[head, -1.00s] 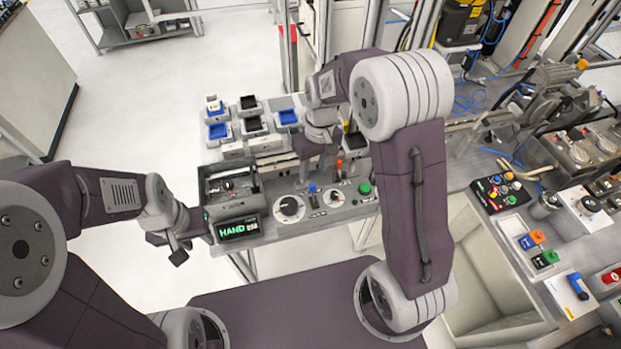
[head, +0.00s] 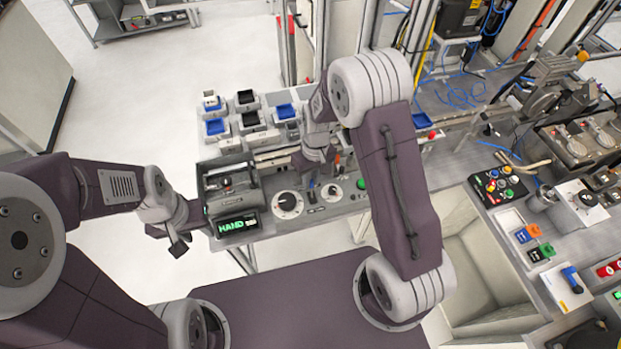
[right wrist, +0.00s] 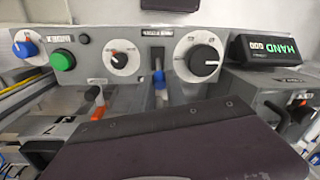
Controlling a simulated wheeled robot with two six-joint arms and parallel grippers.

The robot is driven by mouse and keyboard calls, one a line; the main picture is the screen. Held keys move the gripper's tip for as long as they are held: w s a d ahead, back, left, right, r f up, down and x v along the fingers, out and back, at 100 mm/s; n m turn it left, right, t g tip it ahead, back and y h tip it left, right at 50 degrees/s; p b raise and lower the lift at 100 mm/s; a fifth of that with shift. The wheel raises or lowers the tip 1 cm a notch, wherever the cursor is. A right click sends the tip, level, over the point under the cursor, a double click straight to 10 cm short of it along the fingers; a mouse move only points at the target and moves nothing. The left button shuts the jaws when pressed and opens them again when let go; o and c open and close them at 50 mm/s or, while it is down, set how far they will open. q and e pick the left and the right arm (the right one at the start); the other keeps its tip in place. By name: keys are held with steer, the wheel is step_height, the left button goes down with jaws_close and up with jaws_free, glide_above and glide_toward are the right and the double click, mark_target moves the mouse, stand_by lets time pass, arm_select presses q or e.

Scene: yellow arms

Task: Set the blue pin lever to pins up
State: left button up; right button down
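A blue lever (head: 311,183) stands on the front of the grey control panel, between the large white dial (head: 287,204) and a smaller dial (head: 331,193). In the right wrist view the blue lever (right wrist: 159,82) sits below a dark slot, and its base is partly hidden by a dark part of my arm. My right gripper (head: 312,168) is over the panel just behind the lever; its fingertips are hidden, so its opening and any contact cannot be seen. My left gripper (head: 178,247) hangs left of the panel, clear of it; its opening is unclear.
The green HAND display (head: 238,225) is at the panel's left end. Another blue handle (head: 573,280) lies far right.

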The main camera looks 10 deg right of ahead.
steer(key=shift+w+r+g+p, duration=0.2)
steer(key=shift+g+p, duration=0.1)
steer(key=shift+p, duration=0.25)
steer(key=shift+w+f+g+p, duration=0.1)
steer(key=shift+w+g+p, duration=0.1)
steer(key=shift+g+p, duration=0.1)
steer(key=shift+w+f+g, duration=0.2)
steer(key=shift+w+g, duration=0.05)
steer(key=shift+g, duration=0.15)
steer(key=c, duration=1.3)
jaws_free()
steer(key=shift+c, duration=0.2)
